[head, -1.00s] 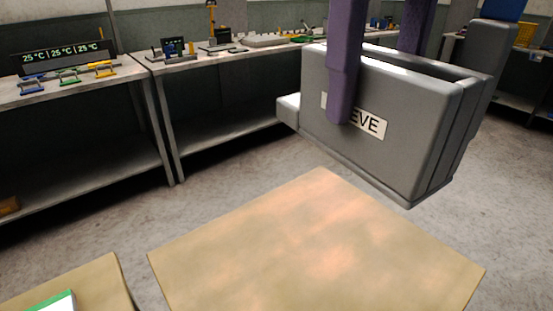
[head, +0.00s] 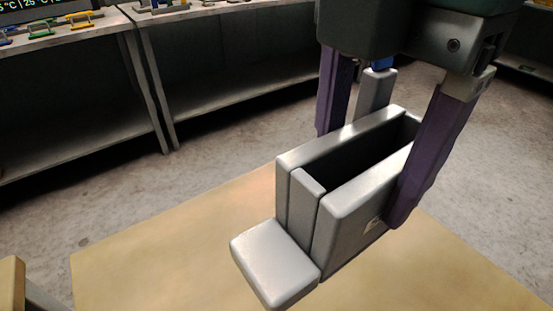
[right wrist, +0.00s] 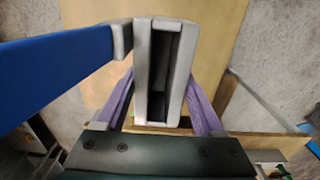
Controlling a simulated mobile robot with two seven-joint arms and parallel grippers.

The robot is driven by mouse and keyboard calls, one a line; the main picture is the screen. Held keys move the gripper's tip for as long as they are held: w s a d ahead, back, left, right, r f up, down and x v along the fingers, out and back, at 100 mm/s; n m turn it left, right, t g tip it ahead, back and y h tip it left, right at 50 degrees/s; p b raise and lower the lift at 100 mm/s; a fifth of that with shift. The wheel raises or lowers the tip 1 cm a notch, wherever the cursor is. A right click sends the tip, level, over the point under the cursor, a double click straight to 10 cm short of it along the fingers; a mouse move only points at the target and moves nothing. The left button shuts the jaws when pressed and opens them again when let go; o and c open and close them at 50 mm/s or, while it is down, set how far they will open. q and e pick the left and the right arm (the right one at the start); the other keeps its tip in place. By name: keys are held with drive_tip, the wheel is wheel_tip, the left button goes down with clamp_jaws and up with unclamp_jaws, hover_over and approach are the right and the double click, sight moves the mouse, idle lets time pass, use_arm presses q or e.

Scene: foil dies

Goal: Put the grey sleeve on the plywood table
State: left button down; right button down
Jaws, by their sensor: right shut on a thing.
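The grey sleeve (head: 345,235) is an upright, narrow box with an open slot on top and a low foot at its near left end. My right gripper (head: 361,180) is shut on it, with a purple finger on each broad side. The sleeve is over the plywood table (head: 150,250); its underside is hidden, so I cannot tell whether it touches. In the right wrist view the sleeve (right wrist: 142,70) is between the purple fingers, with the plywood table (right wrist: 210,30) beyond it. A blue bar (right wrist: 50,70) with a grey end is beside the sleeve. My left gripper is not in view.
Grey workbenches (head: 215,85) with small fixtures on top stand at the back left. A light wooden edge (head: 12,283) shows at the lower left. The left part of the plywood top is bare. Concrete floor surrounds it.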

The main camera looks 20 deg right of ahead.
wheel_tip(320, 180, down, 18)
drive_tip(key=b, duration=0.4)
drive_tip(key=shift+f, duration=0.35)
drive_tip(key=shift+f, duration=0.15)
unclamp_jaws()
